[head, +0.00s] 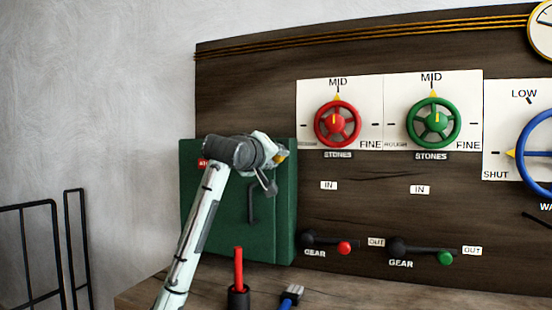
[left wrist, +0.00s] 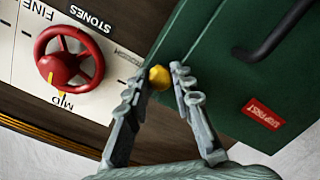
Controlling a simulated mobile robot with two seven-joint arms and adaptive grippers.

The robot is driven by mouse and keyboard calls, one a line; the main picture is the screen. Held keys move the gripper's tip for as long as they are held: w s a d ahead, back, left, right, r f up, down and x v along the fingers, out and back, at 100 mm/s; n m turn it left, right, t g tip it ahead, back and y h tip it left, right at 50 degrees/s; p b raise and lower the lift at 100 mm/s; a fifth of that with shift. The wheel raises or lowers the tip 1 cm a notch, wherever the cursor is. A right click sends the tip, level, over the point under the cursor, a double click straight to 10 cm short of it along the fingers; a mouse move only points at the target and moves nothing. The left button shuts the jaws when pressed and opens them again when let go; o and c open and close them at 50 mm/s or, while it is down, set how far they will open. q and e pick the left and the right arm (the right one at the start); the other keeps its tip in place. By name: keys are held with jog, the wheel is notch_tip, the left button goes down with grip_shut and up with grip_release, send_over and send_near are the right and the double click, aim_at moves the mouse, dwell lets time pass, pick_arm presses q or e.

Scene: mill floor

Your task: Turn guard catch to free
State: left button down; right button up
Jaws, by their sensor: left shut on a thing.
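The guard is a green box-like cover (head: 220,230) with a dark handle (head: 252,205) on its front. It also fills the upper right of the left wrist view (left wrist: 225,80). The guard catch shows as a round yellow knob (left wrist: 158,78) at the cover's edge; in the head view a bit of yellow (head: 279,156) shows behind my gripper. My left gripper (head: 268,178) is shut on the catch, with one finger on each side of the knob in the left wrist view (left wrist: 155,82). The rest of the catch is hidden. My right gripper is in neither view.
A red handwheel (head: 337,124) is close right of the guard, with a green handwheel (head: 433,123) and a blue one (head: 535,150) beyond. Two gear levers with red (head: 344,248) and green (head: 446,258) knobs sit below. A red rod (head: 239,268) stands below the guard.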

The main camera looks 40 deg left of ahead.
pick_arm(q)
jog(key=c, duration=1.3)
grip_release()
jog(key=shift+s, duration=0.1)
jog(key=v, duration=1.2)
jog(key=shift+a, duration=0.15)
